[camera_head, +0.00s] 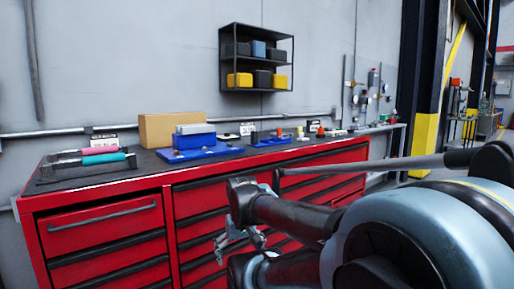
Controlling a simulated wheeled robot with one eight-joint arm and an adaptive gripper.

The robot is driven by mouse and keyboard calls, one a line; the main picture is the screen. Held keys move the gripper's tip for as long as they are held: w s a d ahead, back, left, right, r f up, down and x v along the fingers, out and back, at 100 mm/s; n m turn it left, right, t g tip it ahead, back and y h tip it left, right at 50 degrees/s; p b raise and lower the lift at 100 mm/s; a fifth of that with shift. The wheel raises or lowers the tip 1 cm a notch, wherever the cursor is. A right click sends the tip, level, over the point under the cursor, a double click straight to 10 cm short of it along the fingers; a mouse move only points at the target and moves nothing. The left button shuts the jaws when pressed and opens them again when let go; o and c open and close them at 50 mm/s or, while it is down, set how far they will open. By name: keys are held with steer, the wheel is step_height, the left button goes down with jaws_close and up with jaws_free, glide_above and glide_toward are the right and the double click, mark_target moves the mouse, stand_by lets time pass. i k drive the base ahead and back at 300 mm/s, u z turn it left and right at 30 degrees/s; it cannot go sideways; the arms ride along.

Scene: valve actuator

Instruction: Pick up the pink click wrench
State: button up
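The pink click wrench (100,150) lies on a dark rack (62,178) on the left end of the red cabinet's top. A similar wrench with a teal handle (104,158) lies parallel to it, just in front. My gripper (224,248) hangs in front of the cabinet drawers, below the cabinet top, to the right of the wrenches and well apart from them. Its fingers are small and dark in this view, so I cannot tell whether they are open or shut. No object shows in it.
The red tool cabinet (104,240) has several drawers with bar handles. A cardboard box (168,129), a blue case (200,154) and small parts stand further right on top. A black wall shelf (257,90) with bins hangs above. My arm covers the lower right.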

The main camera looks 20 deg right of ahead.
mark_target(50, 157)
steer(key=u, duration=1.1)
steer(key=k, duration=1)
steer(key=z, duration=0.45)
steer(key=i, duration=0.9)
steer(key=u, duration=0.05)
